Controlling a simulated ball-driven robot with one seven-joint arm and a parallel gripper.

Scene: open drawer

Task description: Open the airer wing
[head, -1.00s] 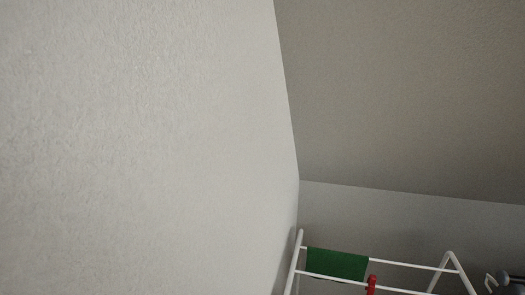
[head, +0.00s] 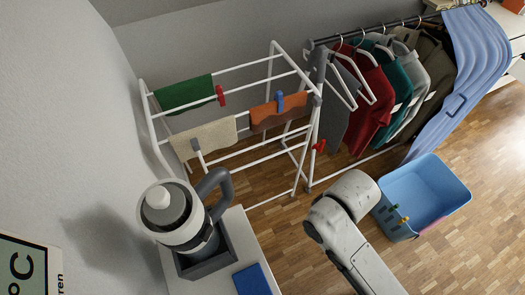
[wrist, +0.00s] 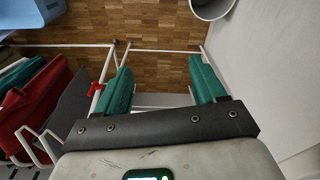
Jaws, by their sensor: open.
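The white airer (head: 295,69) stands by the left wall in the head view. A green cloth (head: 184,93), a beige cloth (head: 203,137) and an orange cloth (head: 279,111) hang on its bars. A red peg (head: 319,146) is clipped low at its right side, by the clothes rail. I cannot tell which bars form the wing. My gripper (wrist: 160,65) is open, with two teal fingers and nothing seen between them. White bars with a red peg (wrist: 95,88) pass beyond the left finger; contact is unclear. In the head view my arm is right of the airer, its fingers hidden.
A rail of clothes (head: 370,105) stands right of the airer, with a blue curtain (head: 476,55) at its end. A blue tub (head: 422,197) is on the wooden floor. A grey-and-white jug (head: 175,212) stands in front. A bin (wrist: 212,8) shows in the wrist view.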

